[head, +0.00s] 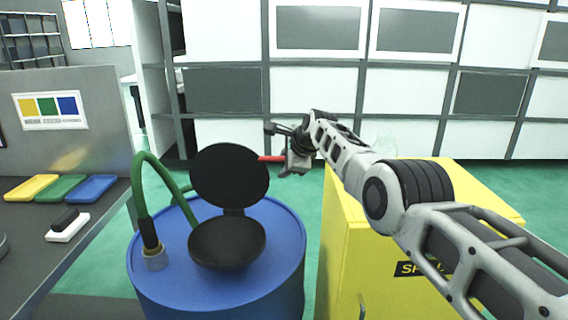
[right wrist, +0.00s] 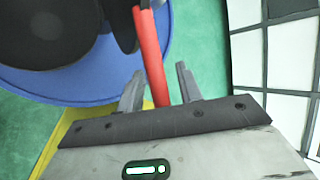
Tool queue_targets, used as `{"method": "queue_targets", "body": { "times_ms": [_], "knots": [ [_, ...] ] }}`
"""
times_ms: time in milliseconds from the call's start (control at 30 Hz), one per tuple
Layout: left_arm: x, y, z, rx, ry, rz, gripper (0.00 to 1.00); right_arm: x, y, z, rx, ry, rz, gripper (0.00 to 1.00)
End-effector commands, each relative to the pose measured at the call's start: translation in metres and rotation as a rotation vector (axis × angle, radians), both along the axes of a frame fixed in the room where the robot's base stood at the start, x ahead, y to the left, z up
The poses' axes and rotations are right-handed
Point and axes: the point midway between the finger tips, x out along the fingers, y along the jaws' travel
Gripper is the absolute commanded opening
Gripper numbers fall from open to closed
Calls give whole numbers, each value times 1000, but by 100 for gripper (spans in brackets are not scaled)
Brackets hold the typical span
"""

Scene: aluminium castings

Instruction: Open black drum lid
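The black drum lid (head: 229,174) stands raised, tilted up from its hinge, above a round black drum opening piece (head: 227,242) on the blue drum (head: 285,257). A red handle (head: 270,158) sticks out to the right from behind the lid; it also shows in the right wrist view (right wrist: 150,60). My right gripper (head: 284,160) is beside the lid on its right. In the right wrist view, its two fingers (right wrist: 158,78) stand apart on either side of the red handle, with a visible gap. My left gripper is not in view.
A green hose (head: 144,196) rises from a fitting on the drum's left side. A yellow cabinet (head: 345,255) stands right of the drum, under my right arm. A grey bench (head: 40,240) with coloured trays (head: 61,189) is at left. Green floor is free behind the drum.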

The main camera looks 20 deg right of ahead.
Motion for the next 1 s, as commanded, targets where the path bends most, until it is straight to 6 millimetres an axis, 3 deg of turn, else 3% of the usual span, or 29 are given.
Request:
{"method": "queue_targets", "body": {
  "times_ms": [567, 767, 1000],
  "knots": [
    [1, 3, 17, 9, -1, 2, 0, -7, -2, 16, 2, -4, 1, 36],
    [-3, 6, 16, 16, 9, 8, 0, -20, -6, 25, 1, -5, 0, 36],
    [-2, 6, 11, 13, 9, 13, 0, -45, -13, 50, 1, -6, -1, 36]
  ]
}}
